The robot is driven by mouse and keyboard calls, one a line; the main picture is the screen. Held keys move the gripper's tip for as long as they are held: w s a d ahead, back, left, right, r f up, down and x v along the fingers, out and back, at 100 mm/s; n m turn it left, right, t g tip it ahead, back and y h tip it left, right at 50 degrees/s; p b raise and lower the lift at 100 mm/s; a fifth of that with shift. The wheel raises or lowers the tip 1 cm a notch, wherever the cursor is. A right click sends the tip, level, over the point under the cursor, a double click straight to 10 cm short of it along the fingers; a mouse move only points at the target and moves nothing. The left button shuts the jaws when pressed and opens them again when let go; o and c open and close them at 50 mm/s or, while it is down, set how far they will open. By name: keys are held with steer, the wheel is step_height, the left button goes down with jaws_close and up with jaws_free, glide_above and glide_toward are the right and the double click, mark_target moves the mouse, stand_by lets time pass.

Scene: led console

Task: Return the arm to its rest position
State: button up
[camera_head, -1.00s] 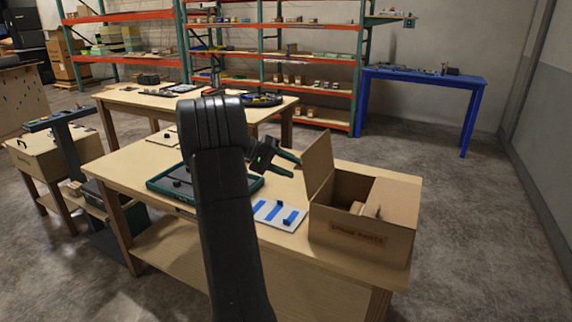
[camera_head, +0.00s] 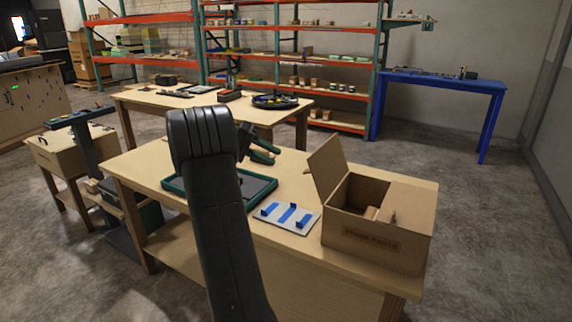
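My arm (camera_head: 222,220) rises dark and upright through the middle of the view and hides part of the workbench. My gripper (camera_head: 274,156) shows just right of the arm's upper part, over the far side of the bench. Its two dark green fingers look spread apart, with nothing visible between them. Its wrist is partly hidden behind the arm.
The wooden workbench (camera_head: 150,168) bears a dark green-rimmed tray (camera_head: 262,187), a white plate with blue parts (camera_head: 287,218) and an open cardboard box (camera_head: 375,243). A second table (camera_head: 135,98), shelves and a blue table (camera_head: 440,80) stand behind. Floor at right is clear.

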steer(key=shift+v, duration=1)
steer(key=shift+d+r, duration=0.1)
steer(key=x, duration=1)
steer(key=shift+d+f, duration=0.15)
steer(key=shift+f, duration=0.15)
